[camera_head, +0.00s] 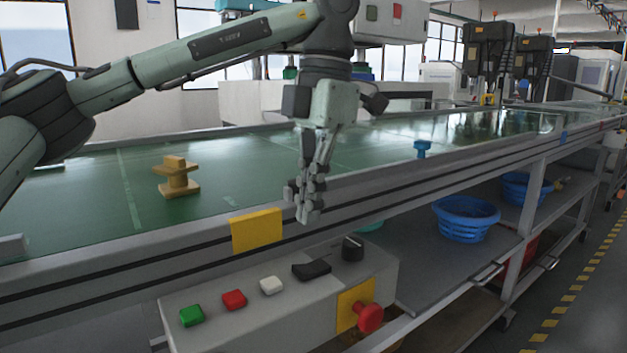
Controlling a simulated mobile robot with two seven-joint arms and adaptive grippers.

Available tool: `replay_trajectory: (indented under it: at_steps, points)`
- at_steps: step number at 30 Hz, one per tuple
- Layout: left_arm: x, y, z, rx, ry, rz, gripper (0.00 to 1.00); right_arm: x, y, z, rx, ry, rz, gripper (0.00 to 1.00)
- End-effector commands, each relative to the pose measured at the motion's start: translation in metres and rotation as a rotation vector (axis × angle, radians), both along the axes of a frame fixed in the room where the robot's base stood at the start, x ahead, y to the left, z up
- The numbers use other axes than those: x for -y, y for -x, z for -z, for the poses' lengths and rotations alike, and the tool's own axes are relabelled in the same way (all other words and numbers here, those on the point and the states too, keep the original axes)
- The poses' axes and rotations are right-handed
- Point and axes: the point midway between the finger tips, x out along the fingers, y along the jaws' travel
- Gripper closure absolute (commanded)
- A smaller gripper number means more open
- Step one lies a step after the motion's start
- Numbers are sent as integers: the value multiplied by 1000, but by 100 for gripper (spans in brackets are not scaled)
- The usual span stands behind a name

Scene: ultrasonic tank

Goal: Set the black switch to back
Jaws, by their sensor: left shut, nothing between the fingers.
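The black switch (311,270) is a black rocker on top of the grey control box (270,310), between a white button and a round black knob. Which way it is set is hard to tell at this size. My left gripper (308,216) points down, shut and empty, above and apart from the switch, in front of the conveyor's near rail. My right gripper does not show.
On the box are a green button (192,315), a red button (234,299), a white button (271,285), a black knob (352,248) and a red mushroom button (369,317). The conveyor rail (400,196) runs behind. A blue basket (466,219) sits on the shelf.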

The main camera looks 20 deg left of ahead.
Motion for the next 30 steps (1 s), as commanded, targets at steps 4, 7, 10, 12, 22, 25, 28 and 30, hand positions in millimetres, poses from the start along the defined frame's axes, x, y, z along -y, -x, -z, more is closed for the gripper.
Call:
replay_trajectory:
  at_steps: [4, 7, 10, 12, 22, 25, 28, 30]
  points:
    - [-3, 4, 31, -2, -1, -1, 100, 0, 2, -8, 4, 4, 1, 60]
    - [-5, 5, 45, -1, -1, -2, 100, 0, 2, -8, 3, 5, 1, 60]
    - [-5, 6, 55, 2, 0, -3, 100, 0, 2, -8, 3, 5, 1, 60]
    - [-6, 7, 60, 2, 0, -2, 100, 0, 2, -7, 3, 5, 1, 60]
    - [-6, 7, 64, 2, 1, -3, 100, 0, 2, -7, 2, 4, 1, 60]
    - [-6, 7, 64, 3, 2, -3, 100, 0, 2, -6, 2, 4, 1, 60]
    - [-6, 3, 68, 15, 14, -3, 100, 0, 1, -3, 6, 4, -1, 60]
    - [-6, -3, 71, 37, 33, -5, 100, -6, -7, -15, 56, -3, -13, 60]
